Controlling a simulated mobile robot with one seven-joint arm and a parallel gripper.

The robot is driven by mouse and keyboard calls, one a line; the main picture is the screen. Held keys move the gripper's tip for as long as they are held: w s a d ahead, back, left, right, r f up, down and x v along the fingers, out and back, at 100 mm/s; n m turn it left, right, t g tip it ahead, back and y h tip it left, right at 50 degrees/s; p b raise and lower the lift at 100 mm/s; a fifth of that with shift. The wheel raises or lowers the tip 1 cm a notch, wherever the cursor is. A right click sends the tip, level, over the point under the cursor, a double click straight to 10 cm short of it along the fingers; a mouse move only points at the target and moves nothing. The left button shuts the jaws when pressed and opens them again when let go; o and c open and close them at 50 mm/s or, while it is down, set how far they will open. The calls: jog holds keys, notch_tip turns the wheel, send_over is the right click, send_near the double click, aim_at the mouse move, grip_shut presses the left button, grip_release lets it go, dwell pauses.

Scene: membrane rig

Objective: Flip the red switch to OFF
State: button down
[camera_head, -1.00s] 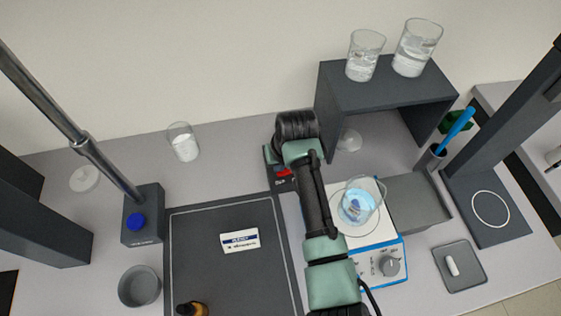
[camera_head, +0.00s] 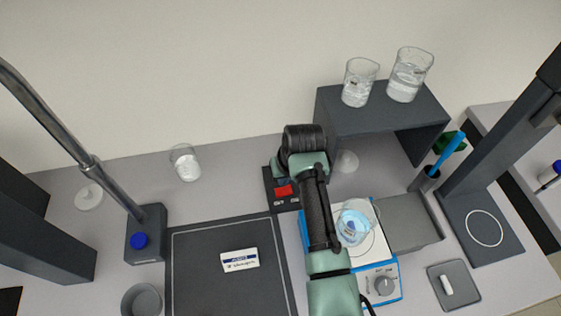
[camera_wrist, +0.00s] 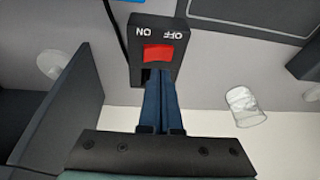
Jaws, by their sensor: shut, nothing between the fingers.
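The red switch (camera_wrist: 159,53) is a rocker in a dark box (camera_wrist: 150,20) in the wrist view. Its OFF and ON labels appear upside down there, OFF on the right and ON on the left. My gripper (camera_wrist: 158,72) is shut and empty, its blue fingertips close to the lower edge of the rocker; I cannot tell if they touch it. In the head view the red switch (camera_head: 284,190) shows left of my wrist, and my fingers are hidden. Which way the rocker is tilted is unclear.
A stirrer plate (camera_head: 386,284) with a beaker (camera_head: 353,226) stands to the right of the switch box. A dark shelf (camera_head: 345,118) holding two beakers rises behind. A dark mat (camera_head: 215,285) lies in front on the left. A glass (camera_head: 186,164) stands at the back left.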

jog(key=s+a+r+b, duration=0.1)
jog(key=s+r+b, duration=0.1)
jog(key=r, duration=0.8)
jog(key=shift+s+a+r, duration=0.2)
jog(key=shift+s+a, duration=0.05)
jog(key=shift+s, duration=0.4)
jog(key=w+a+r+t, duration=0.15)
jog(key=r+t, duration=0.25)
jog(key=r, duration=0.5)
jog(key=w+a+r+t+y, duration=0.1)
jog(key=w+r+t, duration=0.3)
jog(key=r, duration=0.5)
jog(key=w+a+r+t, duration=0.1)
jog(key=r+t, duration=0.4)
jog(key=r, duration=0.5)
jog(key=s+d+r+m+t+h, duration=0.1)
jog(key=s+d+r+t, duration=0.1)
jog(key=s+r+t, duration=0.3)
jog(key=s+d+r+m+t+h+b, duration=0.1)
jog(key=s+r+t, duration=0.5)
jog(key=s+r, duration=0.6)
notch_tip(320, 180, up, 7)
jog(key=shift+s+d+f+m, duration=0.1)
jog(key=shift+s+d+m, duration=0.25)
jog(key=shift+d, duration=0.4)
